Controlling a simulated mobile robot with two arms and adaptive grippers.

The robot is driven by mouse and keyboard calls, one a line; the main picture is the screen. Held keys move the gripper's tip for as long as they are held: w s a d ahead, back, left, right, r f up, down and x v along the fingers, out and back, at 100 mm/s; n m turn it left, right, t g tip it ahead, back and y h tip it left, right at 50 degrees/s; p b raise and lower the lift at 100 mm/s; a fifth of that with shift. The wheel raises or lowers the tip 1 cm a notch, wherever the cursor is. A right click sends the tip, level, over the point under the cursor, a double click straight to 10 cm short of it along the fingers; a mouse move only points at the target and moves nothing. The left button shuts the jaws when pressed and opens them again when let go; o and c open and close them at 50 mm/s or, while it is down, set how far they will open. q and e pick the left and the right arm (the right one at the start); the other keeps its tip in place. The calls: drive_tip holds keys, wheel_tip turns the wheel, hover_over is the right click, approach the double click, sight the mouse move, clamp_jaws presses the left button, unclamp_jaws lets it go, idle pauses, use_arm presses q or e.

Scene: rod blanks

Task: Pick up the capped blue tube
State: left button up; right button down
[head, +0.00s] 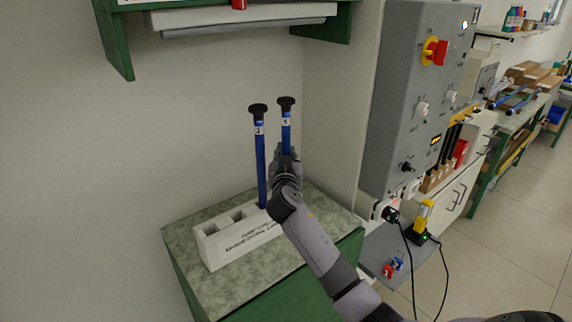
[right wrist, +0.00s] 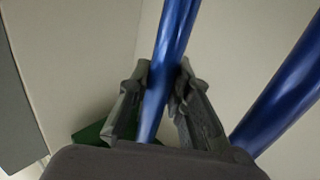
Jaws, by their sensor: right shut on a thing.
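Two blue tubes with black caps stand upright side by side at the white holder block. The left capped tube (head: 261,155) rises from a slot of the holder (head: 212,244). The right capped tube (head: 286,125) is in my right gripper (head: 286,160), which is shut around it below its white label. The right wrist view shows this tube (right wrist: 168,65) between the two fingers (right wrist: 160,98), and the other tube (right wrist: 285,100) apart at the right. The held tube's lower end is hidden behind my gripper and arm in the head view. My left gripper is not in view.
The holder stands on a speckled bench top (head: 230,283) with empty square slots at its left. A grey control cabinet (head: 418,95) is on the right wall. A shelf (head: 240,15) hangs above the tubes. Open floor lies at the far right.

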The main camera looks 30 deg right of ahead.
sight(286, 115)
idle(0.4)
drive_tip(key=shift+s+a+r+b, duration=0.1)
drive_tip(key=shift+s+r+b, duration=0.1)
drive_tip(key=shift+r+b, duration=0.25)
wheel_tip(286, 115, up, 11)
drive_tip(key=shift+r+b, duration=0.1)
drive_tip(key=shift+b, duration=0.6)
drive_tip(key=b+v, duration=0.4)
drive_tip(key=v, duration=1.5)
drive_tip(key=shift+a+f, duration=0.25)
drive_tip(key=shift+a, duration=0.15)
drive_tip(key=shift+s, duration=0.1)
drive_tip(key=shift+r+p, duration=0.4)
drive_tip(key=shift+r, duration=0.05)
